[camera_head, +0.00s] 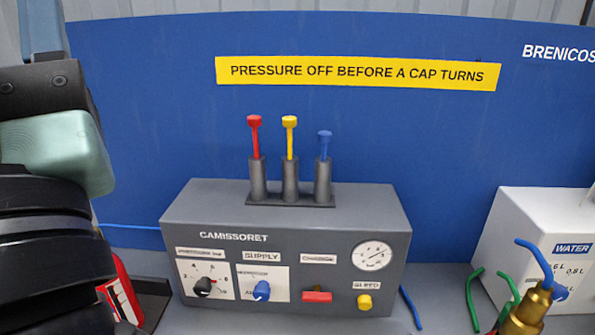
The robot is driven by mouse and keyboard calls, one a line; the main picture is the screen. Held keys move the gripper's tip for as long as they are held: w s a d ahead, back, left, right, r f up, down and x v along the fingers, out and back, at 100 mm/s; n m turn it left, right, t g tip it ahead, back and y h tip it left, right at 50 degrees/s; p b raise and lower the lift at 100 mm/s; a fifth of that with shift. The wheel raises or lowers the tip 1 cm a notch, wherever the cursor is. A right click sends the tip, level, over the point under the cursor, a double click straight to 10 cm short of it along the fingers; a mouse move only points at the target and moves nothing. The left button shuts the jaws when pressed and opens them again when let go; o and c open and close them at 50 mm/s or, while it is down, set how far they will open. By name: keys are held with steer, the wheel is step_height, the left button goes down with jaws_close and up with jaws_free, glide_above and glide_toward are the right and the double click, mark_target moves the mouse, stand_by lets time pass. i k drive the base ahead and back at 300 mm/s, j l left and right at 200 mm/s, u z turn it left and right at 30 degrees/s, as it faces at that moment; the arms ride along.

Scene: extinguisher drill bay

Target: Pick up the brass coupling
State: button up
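A brass-coloured fitting (526,312), which looks like the brass coupling, is at the bottom right, partly cut off by the frame's lower edge. It stands tilted, with a blue bent piece (535,262) at its top and green and red pieces close around it. What it rests on is hidden. My gripper is not seen; only dark and pale green parts, which look like my arm, fill the left edge.
A grey control box (300,216) with knobs, a gauge and three coloured rods stands in the middle. A white box marked WATER (520,222) is behind the fitting. A red object (119,290) is at lower left. A blue panel (440,140) closes the back.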

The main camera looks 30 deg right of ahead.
mark_target(537, 300)
steer(key=z, duration=0.4)
steer(key=k+z, duration=0.1)
steer(key=z, duration=0.3)
steer(key=k+z, duration=0.1)
steer(key=z, duration=0.7)
steer(key=k+l+z, duration=0.1)
steer(key=k+l, duration=0.05)
steer(key=k, duration=0.05)
